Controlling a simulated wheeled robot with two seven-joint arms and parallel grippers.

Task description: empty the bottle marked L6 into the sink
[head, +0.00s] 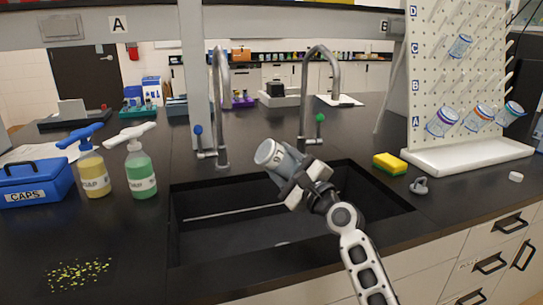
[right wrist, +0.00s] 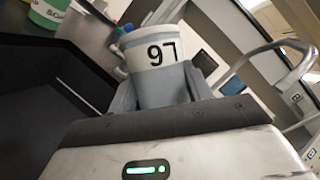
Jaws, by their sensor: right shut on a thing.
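My right gripper (head: 292,182) is above the sink and shut on a greyish bottle (head: 274,156). The bottle is strongly tilted, with one round end facing up and left; I cannot tell whether it holds liquid. In the right wrist view the bottle (right wrist: 163,75) sits between the grey fingers, and its white label reads L6 upside down. The black sink (head: 215,235) is set in the dark counter below the gripper. My left gripper is not in view.
Two tall taps, one with a blue knob (head: 198,130) and one with a green knob (head: 320,118), stand behind the sink. Soap pumps (head: 95,172) and a blue CAPS box (head: 35,185) are left. A sponge (head: 390,163) and a pegboard rack (head: 455,70) with bottles are right.

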